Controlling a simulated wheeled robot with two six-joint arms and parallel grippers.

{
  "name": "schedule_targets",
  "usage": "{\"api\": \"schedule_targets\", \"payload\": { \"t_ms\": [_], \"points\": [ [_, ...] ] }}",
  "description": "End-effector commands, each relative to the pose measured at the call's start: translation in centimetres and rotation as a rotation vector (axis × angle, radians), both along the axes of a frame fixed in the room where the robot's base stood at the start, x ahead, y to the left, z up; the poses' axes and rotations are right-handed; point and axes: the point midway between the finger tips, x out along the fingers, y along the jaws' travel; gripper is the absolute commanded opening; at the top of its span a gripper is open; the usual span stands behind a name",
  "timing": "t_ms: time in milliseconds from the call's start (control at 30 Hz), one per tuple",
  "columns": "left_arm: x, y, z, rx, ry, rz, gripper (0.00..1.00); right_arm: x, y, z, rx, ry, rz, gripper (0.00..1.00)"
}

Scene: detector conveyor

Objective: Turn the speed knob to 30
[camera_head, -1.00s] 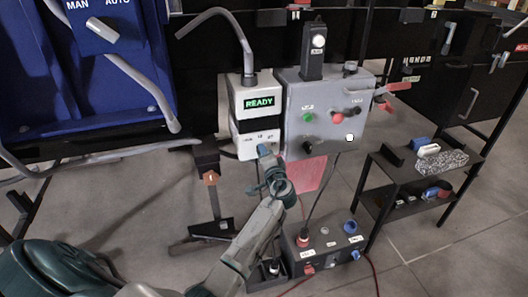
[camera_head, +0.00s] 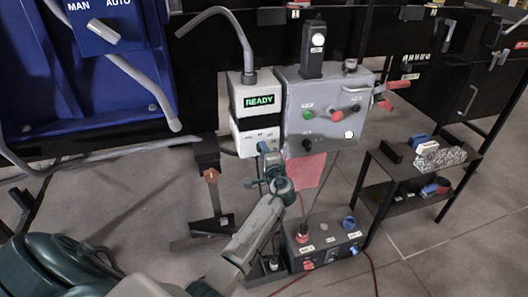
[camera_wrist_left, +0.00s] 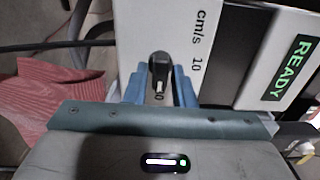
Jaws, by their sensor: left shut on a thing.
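The speed knob (camera_wrist_left: 159,70) is black with a pale pointer mark. It sits on the white face of the control box, beside the printed "cm/s" and "10". My left gripper (camera_wrist_left: 160,88) is shut on the knob, with a blue finger on each side of it. In the head view my left gripper (camera_head: 266,150) is at the lower front of the white box (camera_head: 237,132), below the green READY display (camera_head: 259,100). The gripper hides the knob there. The number the pointer indicates cannot be read clearly. My right gripper is not in view.
A grey button box (camera_head: 325,125) stands just right of the white box. A dark floor-level box (camera_head: 325,252) with knobs lies below. A small black shelf (camera_head: 410,172) is at right. A blue panel (camera_head: 75,70) stands at left.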

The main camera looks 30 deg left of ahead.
Motion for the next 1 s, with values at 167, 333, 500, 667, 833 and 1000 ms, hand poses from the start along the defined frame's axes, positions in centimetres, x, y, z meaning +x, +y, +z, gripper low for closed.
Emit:
{"api": "schedule_targets", "payload": {
  "t_ms": [167,333,500,667,833,1000],
  "points": [
    [0.0,0.0,-0.2,-0.002,0.003,0.000,0.36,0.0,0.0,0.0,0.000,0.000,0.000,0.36],
    [0.0,0.0,-0.1,-0.002,0.001,0.000,0.36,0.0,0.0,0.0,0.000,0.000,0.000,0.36],
    [-0.3,-0.3,-0.1,-0.002,0.001,0.000,0.36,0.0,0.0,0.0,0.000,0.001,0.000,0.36],
    [-1.7,-2.0,-0.3,-0.006,0.000,-0.001,0.36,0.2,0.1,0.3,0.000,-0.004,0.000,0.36],
    [-4.0,-4.8,-0.4,-0.007,0.001,-0.001,0.36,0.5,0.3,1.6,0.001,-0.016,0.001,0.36],
    [-5.9,-7.0,-0.4,-0.007,0.002,-0.001,0.36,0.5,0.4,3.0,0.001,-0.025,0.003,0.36]
  ]
}}
